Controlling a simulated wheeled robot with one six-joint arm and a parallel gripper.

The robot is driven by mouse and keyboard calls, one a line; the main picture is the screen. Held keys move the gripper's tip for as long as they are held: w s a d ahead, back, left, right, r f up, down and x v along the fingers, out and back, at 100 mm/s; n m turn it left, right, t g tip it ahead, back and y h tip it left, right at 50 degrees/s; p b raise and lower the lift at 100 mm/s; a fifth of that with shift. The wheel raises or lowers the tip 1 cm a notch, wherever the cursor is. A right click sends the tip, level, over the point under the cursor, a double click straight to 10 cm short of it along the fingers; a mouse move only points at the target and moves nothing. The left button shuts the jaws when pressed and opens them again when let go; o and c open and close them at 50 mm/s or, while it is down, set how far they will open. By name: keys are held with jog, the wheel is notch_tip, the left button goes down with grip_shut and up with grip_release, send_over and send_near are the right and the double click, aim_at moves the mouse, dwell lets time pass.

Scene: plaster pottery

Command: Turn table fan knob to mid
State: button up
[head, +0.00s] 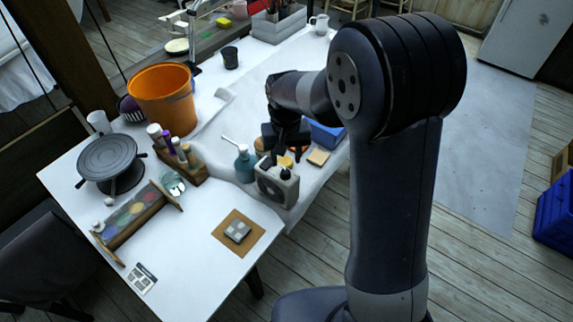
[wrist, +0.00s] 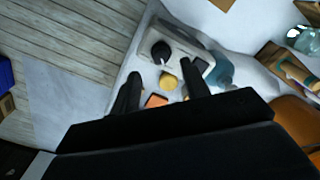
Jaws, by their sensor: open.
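The table fan (head: 265,189) is a small pale box with a round grille on its front. It stands near the right edge of the white table in the head view. Its dark round knob (head: 286,173) is on top. In the wrist view the pale fan top (wrist: 178,42) is seen from above, with the black knob (wrist: 160,50) bearing a light mark. My gripper (wrist: 162,84) is open and empty, its two dark fingers apart and pointing toward the fan. In the head view my gripper (head: 286,148) is above and behind the fan; its fingertips are hard to make out.
A teal bottle (head: 245,165) stands close left of the fan. A blue box (head: 327,134) and small coloured pieces lie behind it.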

aim_at(285, 171)
jog(key=shift+a+f, duration=0.1)
jog(key=shift+f, duration=2.3)
grip_shut()
